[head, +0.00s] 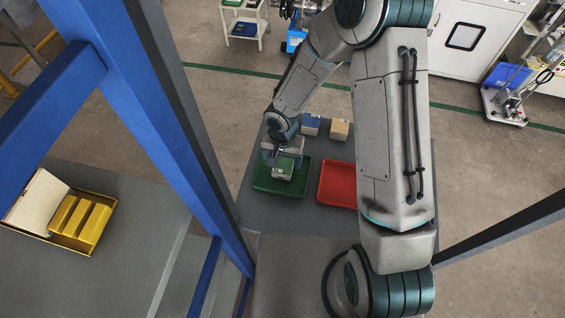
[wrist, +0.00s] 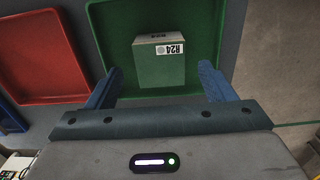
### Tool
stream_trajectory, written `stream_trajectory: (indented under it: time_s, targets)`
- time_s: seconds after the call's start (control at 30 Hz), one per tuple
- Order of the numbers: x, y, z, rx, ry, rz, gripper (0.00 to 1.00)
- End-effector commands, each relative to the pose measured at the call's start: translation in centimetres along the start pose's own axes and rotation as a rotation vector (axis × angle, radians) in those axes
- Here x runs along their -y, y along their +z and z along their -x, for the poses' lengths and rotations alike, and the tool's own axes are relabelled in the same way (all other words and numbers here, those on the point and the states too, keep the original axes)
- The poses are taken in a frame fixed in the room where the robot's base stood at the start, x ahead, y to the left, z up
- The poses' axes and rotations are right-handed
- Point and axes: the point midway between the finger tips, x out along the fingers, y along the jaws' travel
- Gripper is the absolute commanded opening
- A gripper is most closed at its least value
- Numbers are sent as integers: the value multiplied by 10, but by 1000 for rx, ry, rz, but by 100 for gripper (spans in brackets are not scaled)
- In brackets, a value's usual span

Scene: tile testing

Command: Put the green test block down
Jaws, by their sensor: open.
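The green test block (head: 282,172) sits in the green tray (head: 262,183) on the grey table. In the wrist view the green block (wrist: 160,66) shows a white label and lies inside the green tray (wrist: 208,30), away from its walls. My gripper (head: 282,155) is above the tray in the head view. In the wrist view my gripper (wrist: 160,84) has its two blue fingers spread wide, one on each side of the block, with clear gaps between them and it. Nothing is held.
A red tray (head: 336,184) stands right of the green tray. A blue block (head: 311,125) and a tan block (head: 340,130) stand behind on the table. Blue frame posts (head: 165,125) rise at the left. A box with yellow blocks (head: 66,247) lies far left.

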Motion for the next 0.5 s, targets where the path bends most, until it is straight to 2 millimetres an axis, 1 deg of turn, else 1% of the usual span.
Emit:
stream_trajectory:
  time_s: [0.03,0.2,0.3,0.4,0.5]
  targets:
    - [0,-2,13,-5,-3,-3,76]
    - [0,-2,47,-5,-2,-3,76]
    - [0,-1,63,-3,-2,-2,76]
    - [0,-1,75,-3,0,-2,76]
    - [0,0,83,-2,-1,-1,76]
